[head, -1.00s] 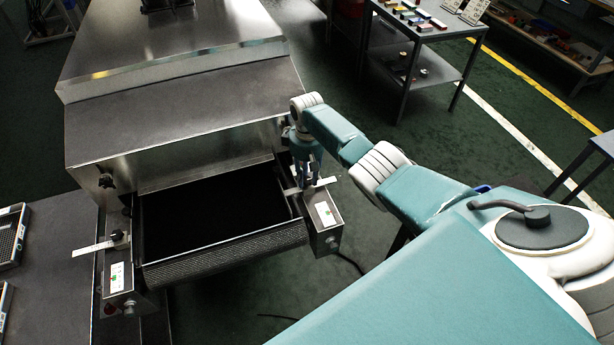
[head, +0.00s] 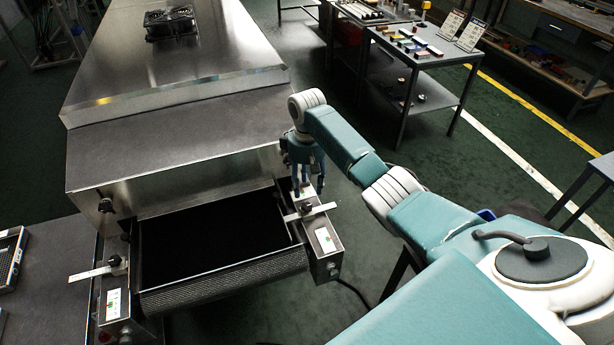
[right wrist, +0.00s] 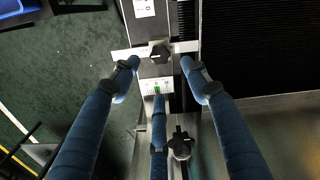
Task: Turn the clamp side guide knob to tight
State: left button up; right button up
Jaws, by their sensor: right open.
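The dark side guide knob (head: 306,207) sits on a pale metal strip (head: 322,210) on the right-hand rail of the dryer's infeed. It also shows in the right wrist view as a black lobed knob (right wrist: 160,52) on the strip. My right gripper (head: 309,190) is above and just behind this knob, apart from it. Its blue fingers are spread open and empty; in the right wrist view the gripper (right wrist: 159,68) has two fingertips either side of the knob. A similar knob (head: 116,261) with its strip is on the left rail. My left gripper is not in view.
The black conveyor belt (head: 215,232) lies between the rails. A second black knob (right wrist: 181,146) is near my fingers in the right wrist view. The steel dryer housing (head: 185,135) rises behind. A table with coloured blocks (head: 425,52) stands at the back right.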

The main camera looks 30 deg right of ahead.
notch_tip(320, 180, up, 4)
jog(key=shift+f, duration=0.2)
dwell(0.4)
